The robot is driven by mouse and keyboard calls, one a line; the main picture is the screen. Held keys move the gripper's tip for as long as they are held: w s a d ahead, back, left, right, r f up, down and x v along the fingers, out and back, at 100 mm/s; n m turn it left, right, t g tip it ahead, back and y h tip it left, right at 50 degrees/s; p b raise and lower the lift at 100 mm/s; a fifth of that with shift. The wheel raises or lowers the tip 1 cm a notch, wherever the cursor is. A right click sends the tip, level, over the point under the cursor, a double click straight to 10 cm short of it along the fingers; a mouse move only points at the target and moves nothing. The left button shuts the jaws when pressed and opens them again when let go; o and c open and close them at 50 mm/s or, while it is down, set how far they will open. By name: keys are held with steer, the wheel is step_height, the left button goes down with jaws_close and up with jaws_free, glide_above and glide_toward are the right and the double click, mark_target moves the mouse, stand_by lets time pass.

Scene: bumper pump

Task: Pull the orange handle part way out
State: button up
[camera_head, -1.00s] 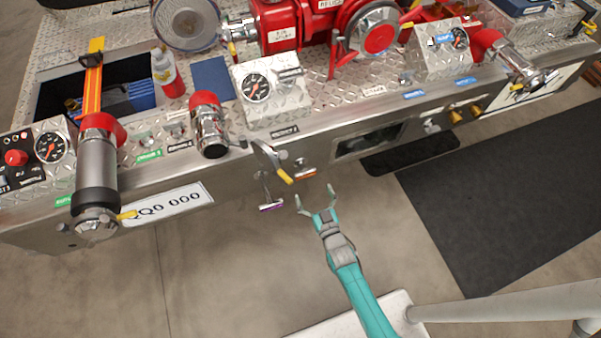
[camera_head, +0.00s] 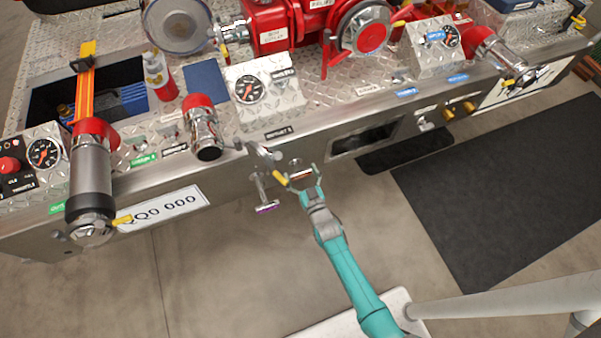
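The orange handle (camera_head: 300,175) is a small T-shaped pull low on the metal front panel, right of the purple handle (camera_head: 266,208). It is close to the panel, while the purple handle stands farther out. My gripper (camera_head: 301,176) is open, with its fingers spread to either side of the orange handle in the picture. I cannot tell whether the fingers touch it. The left finger overlaps the yellow-tipped lever (camera_head: 280,179) in this view, and contact there is unclear.
The metal bumper (camera_head: 340,125) carries gauges, red pump parts and capped outlets above the handles. A chrome outlet (camera_head: 205,130) stands to the upper left. A dark recess (camera_head: 364,137) is right of the orange handle. The floor (camera_head: 230,265) below is open; a dark mat (camera_head: 500,190) lies right.

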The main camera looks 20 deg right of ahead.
mark_target(302, 176)
steer(key=c, duration=1.1)
steer(key=shift+o, duration=0.2)
steer(key=shift+s, duration=1.5)
steer(key=o, duration=1.5)
steer(key=shift+o, duration=0.2)
steer(key=s, duration=1.2)
steer(key=shift+s, duration=0.1)
